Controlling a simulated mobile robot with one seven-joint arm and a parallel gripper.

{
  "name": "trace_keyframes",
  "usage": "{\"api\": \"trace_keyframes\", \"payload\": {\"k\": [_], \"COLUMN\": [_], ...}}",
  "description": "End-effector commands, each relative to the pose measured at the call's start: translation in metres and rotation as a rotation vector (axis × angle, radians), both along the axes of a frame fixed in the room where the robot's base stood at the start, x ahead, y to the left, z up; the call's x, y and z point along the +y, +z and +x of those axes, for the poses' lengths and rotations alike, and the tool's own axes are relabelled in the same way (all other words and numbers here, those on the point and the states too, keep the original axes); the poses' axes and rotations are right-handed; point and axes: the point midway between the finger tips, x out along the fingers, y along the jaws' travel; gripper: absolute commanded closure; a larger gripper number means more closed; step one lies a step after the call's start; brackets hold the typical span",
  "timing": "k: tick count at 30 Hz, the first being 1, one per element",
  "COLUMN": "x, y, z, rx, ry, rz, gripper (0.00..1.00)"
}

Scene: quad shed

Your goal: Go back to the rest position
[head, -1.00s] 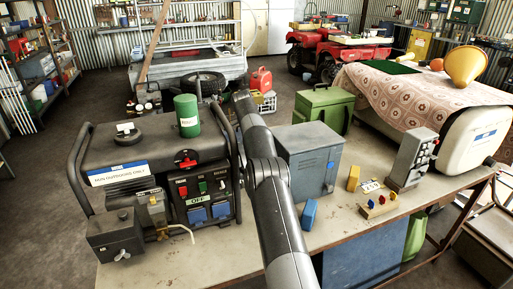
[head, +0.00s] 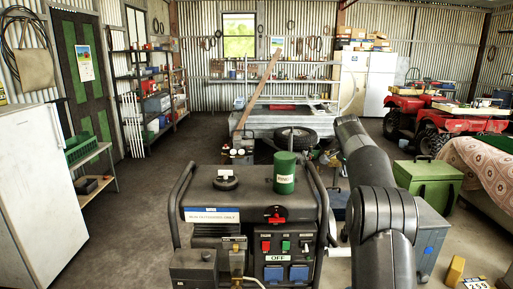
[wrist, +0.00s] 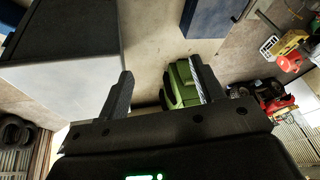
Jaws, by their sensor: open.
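My gripper (wrist: 160,82) shows in the wrist view, its two dark fingers spread apart with nothing held between them. Beyond the fingers a green object (wrist: 180,88) shows near the right finger; I cannot tell its distance. A large grey box-like surface (wrist: 65,95) fills the left of that view. In the head view my arm rises from the bottom, right of the generator (head: 250,205), and bends over at its top. The gripper itself cannot be made out there.
A green can (head: 285,175) stands on the generator. A green chest (head: 428,182) and a grey-blue box (head: 432,235) lie right of my arm. A yellow block (head: 455,271) is at lower right. A white fridge (head: 40,190) stands left; open floor (head: 140,190) lies between.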

Motion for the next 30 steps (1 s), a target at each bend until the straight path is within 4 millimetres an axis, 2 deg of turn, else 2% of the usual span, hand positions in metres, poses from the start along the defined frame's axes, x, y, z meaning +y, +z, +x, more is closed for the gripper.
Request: {"api": "trace_keyframes", "payload": {"k": [1, 6, 15, 23, 30], "x": [0.008, 0.033, 0.079, 0.114, 0.142], "y": [0.015, 0.049, 0.087, 0.097, 0.087], "z": [-0.012, -0.053, -0.14, -0.226, -0.309], "rx": [-0.003, 0.004, 0.015, 0.018, 0.014], "ry": [0.036, 0.164, 0.394, 0.587, 0.762], "rz": [-0.003, -0.009, -0.025, -0.046, -0.074], "gripper": [0.39, 0.39, 0.39, 0.39, 0.39]}}
